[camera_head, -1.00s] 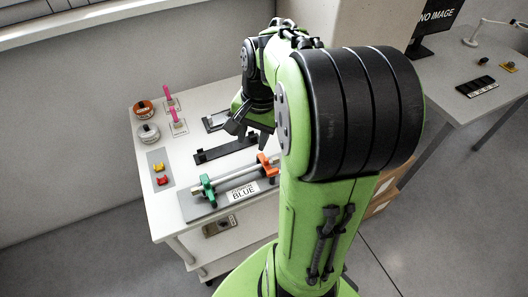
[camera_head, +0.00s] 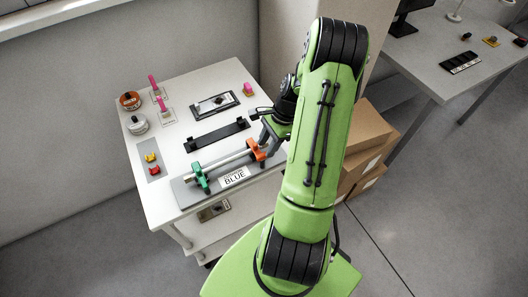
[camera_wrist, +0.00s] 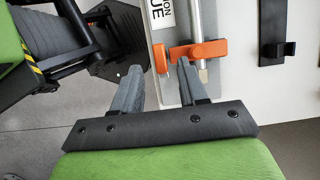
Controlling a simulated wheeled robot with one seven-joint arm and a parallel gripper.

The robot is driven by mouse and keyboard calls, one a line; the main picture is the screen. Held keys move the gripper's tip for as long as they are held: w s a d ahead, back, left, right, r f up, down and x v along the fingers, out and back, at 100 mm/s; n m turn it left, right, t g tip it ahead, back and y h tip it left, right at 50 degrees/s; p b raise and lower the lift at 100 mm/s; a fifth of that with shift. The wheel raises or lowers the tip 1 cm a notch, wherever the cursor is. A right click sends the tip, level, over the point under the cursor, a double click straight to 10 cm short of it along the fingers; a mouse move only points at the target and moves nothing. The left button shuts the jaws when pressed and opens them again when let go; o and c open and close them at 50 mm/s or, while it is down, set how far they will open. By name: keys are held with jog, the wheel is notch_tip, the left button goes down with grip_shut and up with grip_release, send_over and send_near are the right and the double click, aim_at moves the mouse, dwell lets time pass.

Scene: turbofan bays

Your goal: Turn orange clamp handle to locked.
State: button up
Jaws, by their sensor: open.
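The orange clamp (camera_head: 257,150) sits at the right end of a metal rod on a grey plate (camera_head: 184,194) on the white table. In the wrist view the orange clamp (camera_wrist: 196,50) shows with its handle stub beside the rod (camera_wrist: 198,20). My gripper (camera_head: 262,138) is at the right end of the plate, close to the orange clamp. In the wrist view my open gripper (camera_wrist: 158,68) has one finger overlapping the clamp's lower edge and the other over the floor side. I cannot tell whether the finger touches it. A green clamp (camera_head: 202,178) holds the rod's left end.
A black bracket (camera_head: 216,134), a framed black part (camera_head: 214,103), round tins (camera_head: 137,123) and pink pegs (camera_head: 165,105) stand behind. Cardboard boxes (camera_head: 352,145) are right of the table.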

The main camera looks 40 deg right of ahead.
aim_at(262, 155)
jog(key=x, duration=0.3)
jog(key=shift+w+a+f, duration=0.1)
jog(key=shift+a+f, duration=0.05)
jog(key=shift+f, duration=0.15)
grip_shut()
